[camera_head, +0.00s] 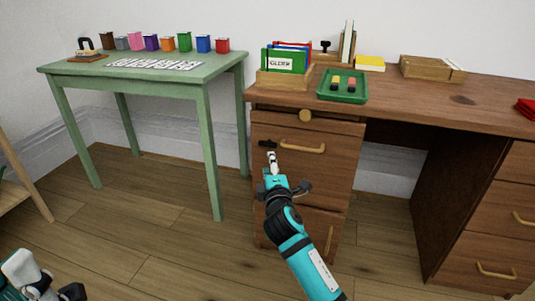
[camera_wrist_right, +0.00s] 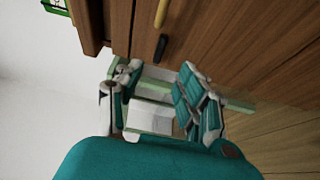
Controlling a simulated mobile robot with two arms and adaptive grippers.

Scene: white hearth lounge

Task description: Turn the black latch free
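The black latch (camera_head: 267,143) is a small dark bar on the upper left of the wooden desk's drawer front, left of a brass handle (camera_head: 303,147). In the right wrist view the latch (camera_wrist_right: 161,47) shows beyond my fingertips, near the yellowish handle (camera_wrist_right: 161,13). My right gripper (camera_head: 274,168) is just below the latch in the head view. In the right wrist view its fingers (camera_wrist_right: 157,85) stand apart with nothing between them; I see no contact with the latch. My left gripper (camera_head: 45,278) is partly in view at the lower left, far from the desk.
The wooden desk (camera_head: 420,90) holds a green tray (camera_head: 343,97), a card box and books. A green table (camera_head: 150,75) with coloured boxes stands left. Open floor lies between the table and my left gripper.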

